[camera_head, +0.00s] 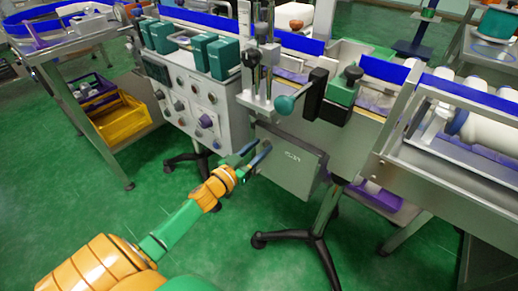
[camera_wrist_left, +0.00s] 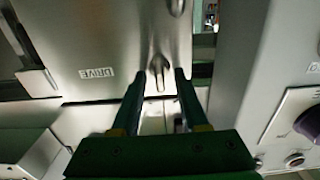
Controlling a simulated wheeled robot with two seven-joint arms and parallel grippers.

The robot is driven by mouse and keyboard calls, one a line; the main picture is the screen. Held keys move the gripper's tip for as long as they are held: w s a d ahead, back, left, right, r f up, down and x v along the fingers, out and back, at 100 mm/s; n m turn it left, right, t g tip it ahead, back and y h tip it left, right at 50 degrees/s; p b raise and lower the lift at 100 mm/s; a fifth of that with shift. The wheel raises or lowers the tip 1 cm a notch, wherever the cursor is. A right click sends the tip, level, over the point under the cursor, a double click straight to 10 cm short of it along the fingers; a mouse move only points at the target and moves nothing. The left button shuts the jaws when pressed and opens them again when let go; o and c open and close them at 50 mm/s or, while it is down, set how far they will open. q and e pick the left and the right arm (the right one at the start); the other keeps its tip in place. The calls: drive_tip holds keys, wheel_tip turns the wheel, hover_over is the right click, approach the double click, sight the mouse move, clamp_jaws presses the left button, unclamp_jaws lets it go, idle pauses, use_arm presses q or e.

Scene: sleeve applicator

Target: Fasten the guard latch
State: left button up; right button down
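The grey guard panel, marked DRIVE, hangs low on the front of the machine in the head view (camera_head: 294,168) and fills the upper left of the left wrist view (camera_wrist_left: 105,35). A small metal latch lever (camera_wrist_left: 159,72) sits near the panel's edge, pointing toward the gripper. My left gripper (camera_head: 260,153) reaches the panel's left edge. In the left wrist view its two fingers (camera_wrist_left: 161,82) are apart, one on each side of the lever; I cannot tell whether they touch it. In the head view the latch is hard to make out behind the fingers. My right gripper is not in view.
A control box (camera_head: 200,105) with knobs stands left of the panel; its purple knob (camera_wrist_left: 311,123) shows close on the right in the wrist view. A teal-handled crank (camera_head: 286,103) juts out above the panel. Black stand legs (camera_head: 290,237) spread below. Green floor is clear in front.

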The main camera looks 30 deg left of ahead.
use_arm(q)
clamp_jaws()
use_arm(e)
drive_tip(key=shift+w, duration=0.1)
use_arm(q)
drive_tip(key=shift+m, duration=0.8)
drive_tip(key=m, duration=0.2)
drive_tip(key=shift+d+m+p, duration=0.1)
drive_tip(key=shift+m+p, duration=0.2)
drive_tip(key=shift+p, duration=0.1)
drive_tip(key=m, duration=0.4)
drive_tip(key=shift+m, duration=0.3)
drive_tip(key=m, duration=0.3)
drive_tip(key=shift+d+f+m, duration=0.1)
drive_tip(key=shift+f+m, duration=0.05)
drive_tip(key=shift+m, duration=0.15)
drive_tip(key=m, duration=0.2)
drive_tip(key=shift+m, duration=0.3)
drive_tip(key=shift+f+m+b, duration=0.1)
drive_tip(key=shift+m+b, duration=0.4)
drive_tip(key=shift+m, duration=0.9)
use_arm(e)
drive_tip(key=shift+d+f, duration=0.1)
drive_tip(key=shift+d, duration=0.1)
use_arm(q)
drive_tip(key=shift+m, duration=0.3)
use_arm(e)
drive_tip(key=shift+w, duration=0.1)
